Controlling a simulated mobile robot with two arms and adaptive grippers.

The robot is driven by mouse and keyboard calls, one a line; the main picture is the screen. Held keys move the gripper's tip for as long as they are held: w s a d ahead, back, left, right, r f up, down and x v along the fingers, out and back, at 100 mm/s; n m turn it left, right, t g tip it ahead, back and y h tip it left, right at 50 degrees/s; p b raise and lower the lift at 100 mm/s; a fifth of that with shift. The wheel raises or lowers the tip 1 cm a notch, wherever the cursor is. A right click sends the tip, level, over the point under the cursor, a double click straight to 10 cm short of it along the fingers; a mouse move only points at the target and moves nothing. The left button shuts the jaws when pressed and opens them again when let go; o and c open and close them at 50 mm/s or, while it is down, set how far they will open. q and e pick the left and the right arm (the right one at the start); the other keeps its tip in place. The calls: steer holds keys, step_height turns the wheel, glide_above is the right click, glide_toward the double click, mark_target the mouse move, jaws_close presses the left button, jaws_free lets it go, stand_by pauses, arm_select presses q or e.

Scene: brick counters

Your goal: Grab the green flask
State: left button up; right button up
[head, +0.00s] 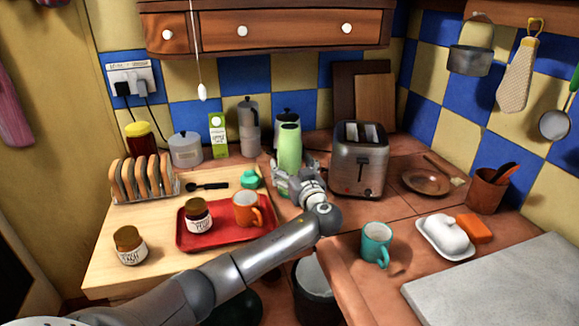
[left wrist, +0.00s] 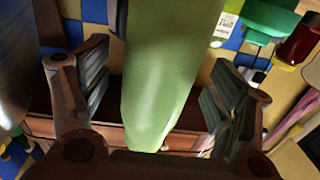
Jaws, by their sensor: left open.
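The green flask (head: 289,148) stands upright on the counter at the back, left of the toaster. My left gripper (head: 294,180) is low at the flask, its fingers spread to either side of it. In the left wrist view the flask (left wrist: 163,70) fills the middle, between the two open fingers (left wrist: 160,92). Gaps show between the flask and both finger pads, so it is not gripped. The flask's lower part is hidden behind my gripper in the head view. My right gripper is not in view.
The toaster (head: 359,160) is close on the right of my gripper. A small green pot (head: 250,179) is close on its left.

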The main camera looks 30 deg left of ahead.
arm_select(q)
steer(key=shift+w+a+f, duration=0.1)
steer(key=shift+w+a, duration=0.3)
steer(key=shift+a, duration=0.1)
steer(key=c, duration=1.4)
steer(key=shift+c, duration=0.3)
steer(key=shift+r, duration=0.2)
steer(key=shift+r, duration=1.05)
steer(key=s+d+r+p, duration=0.2)
steer(key=s+r+p, duration=0.6)
steer(key=s, duration=0.5)
steer(key=shift+s+d+r+p, duration=0.2)
steer(key=shift+s+r+p, duration=0.2)
steer(key=shift+r, duration=0.95)
